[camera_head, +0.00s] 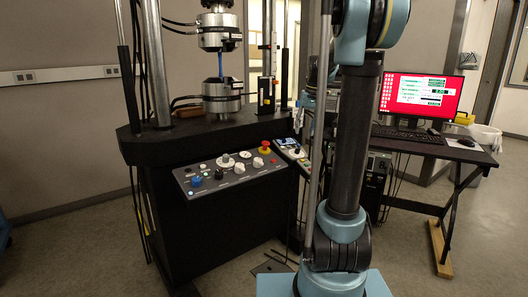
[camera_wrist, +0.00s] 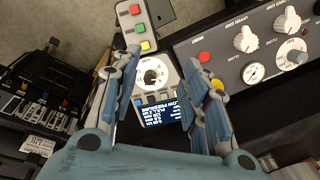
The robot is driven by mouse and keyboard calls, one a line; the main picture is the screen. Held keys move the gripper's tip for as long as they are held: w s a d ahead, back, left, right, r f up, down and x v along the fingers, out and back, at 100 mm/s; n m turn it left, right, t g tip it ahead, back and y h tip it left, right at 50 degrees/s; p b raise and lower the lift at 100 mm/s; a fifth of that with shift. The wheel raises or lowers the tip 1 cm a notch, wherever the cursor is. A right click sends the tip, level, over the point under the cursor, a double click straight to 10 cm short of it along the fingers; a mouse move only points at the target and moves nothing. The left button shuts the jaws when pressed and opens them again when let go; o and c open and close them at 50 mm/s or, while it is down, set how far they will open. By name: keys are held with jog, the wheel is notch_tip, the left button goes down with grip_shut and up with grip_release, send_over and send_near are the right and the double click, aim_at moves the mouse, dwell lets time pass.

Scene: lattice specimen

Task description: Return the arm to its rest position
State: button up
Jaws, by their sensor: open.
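My arm (camera_head: 350,150) stands upright in the head view, right of the middle, with blue joints and a dark link. It rises past the top edge of the picture. My gripper (camera_wrist: 160,62) shows in the wrist view with its two fingers apart and nothing held between them. It points down over a small control panel (camera_wrist: 152,74) with a dial and a lit display. Part of the panel lies behind the fingers. I cannot make out the gripper in the head view.
A testing machine (camera_head: 200,230) stands left of my arm, with a blue specimen (camera_head: 221,65) between its grips and a sloped control panel (camera_head: 228,172) in front. A desk (camera_head: 440,150) with a red-screened monitor (camera_head: 417,94) is on the right.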

jog(key=s+f, duration=0.6)
jog(key=s, duration=0.6)
jog(key=s+f+h, duration=0.1)
jog(key=s+f, duration=0.6)
jog(key=s, duration=0.5)
jog(key=s+a+f+t, duration=0.1)
jog(key=s+f, duration=0.6)
jog(key=s, duration=0.4)
jog(key=shift+s+n+h, duration=0.3)
jog(key=shift+s+n, duration=0.1)
jog(key=shift+w+f, duration=0.15)
jog(key=shift+w, duration=0.3)
jog(key=shift+c, duration=0.2)
